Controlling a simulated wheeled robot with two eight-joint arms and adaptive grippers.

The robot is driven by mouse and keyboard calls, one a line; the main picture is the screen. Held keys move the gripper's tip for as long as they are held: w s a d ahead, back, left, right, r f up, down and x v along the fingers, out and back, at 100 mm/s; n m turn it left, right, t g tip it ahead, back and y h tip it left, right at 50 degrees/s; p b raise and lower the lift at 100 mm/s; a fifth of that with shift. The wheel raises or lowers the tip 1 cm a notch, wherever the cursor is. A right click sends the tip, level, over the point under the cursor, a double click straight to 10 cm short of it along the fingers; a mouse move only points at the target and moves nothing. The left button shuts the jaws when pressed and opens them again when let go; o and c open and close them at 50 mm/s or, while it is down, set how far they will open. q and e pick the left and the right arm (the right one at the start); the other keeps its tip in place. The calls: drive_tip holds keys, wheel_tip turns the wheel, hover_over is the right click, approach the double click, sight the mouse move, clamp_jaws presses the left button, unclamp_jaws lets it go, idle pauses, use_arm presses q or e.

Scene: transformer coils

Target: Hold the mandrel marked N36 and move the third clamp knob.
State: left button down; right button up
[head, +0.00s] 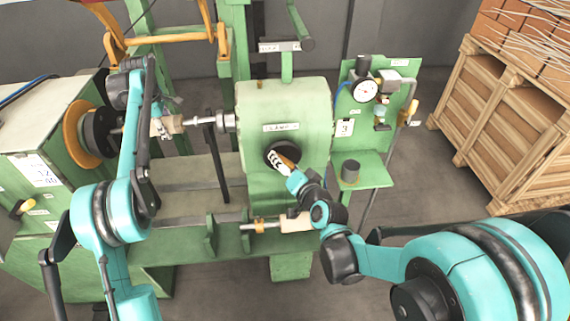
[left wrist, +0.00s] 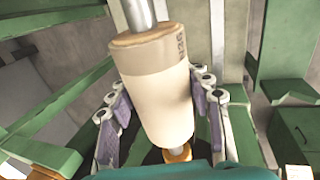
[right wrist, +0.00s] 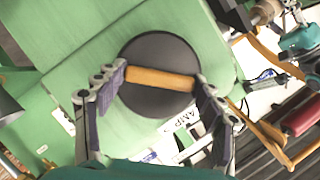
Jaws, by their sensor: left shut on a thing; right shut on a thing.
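The mandrel marked N36 (left wrist: 158,95) is a beige cylinder on a metal shaft, with its dark marking near the top in the left wrist view. It also shows small in the head view (head: 175,124). My left gripper (head: 163,128) is shut on it, with one finger on each side. The clamp knob (right wrist: 158,103) is a black disc with a tan bar (right wrist: 160,79) across its face. In the head view it sits on the front of a green housing under a CLAMP label. My right gripper (head: 281,161) is shut on the knob's bar, with fingers at its two ends.
The green housing (head: 310,110) stands mid-view beside a panel with a gauge (head: 366,91) and a "3" sign (head: 344,128). Another pale cylinder (head: 295,223) lies low on the machine. An orange-rimmed spindle (head: 80,135) is at left. A wooden crate (head: 480,105) stands at right.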

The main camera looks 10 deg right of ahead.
drive_tip(key=shift+a+f+m+t+y, duration=0.1)
drive_tip(key=shift+m+t+y, duration=0.25)
drive_tip(key=shift+m, duration=0.6)
drive_tip(key=shift+a+m+t+y, duration=0.15)
drive_tip(key=shift+m+y, duration=0.4)
drive_tip(key=shift+m, duration=0.4)
drive_tip(key=o, duration=1.2)
drive_tip(key=shift+c, duration=0.2)
drive_tip(key=shift+d, duration=0.25)
drive_tip(key=v, duration=1.1)
drive_tip(key=shift+s, duration=0.4)
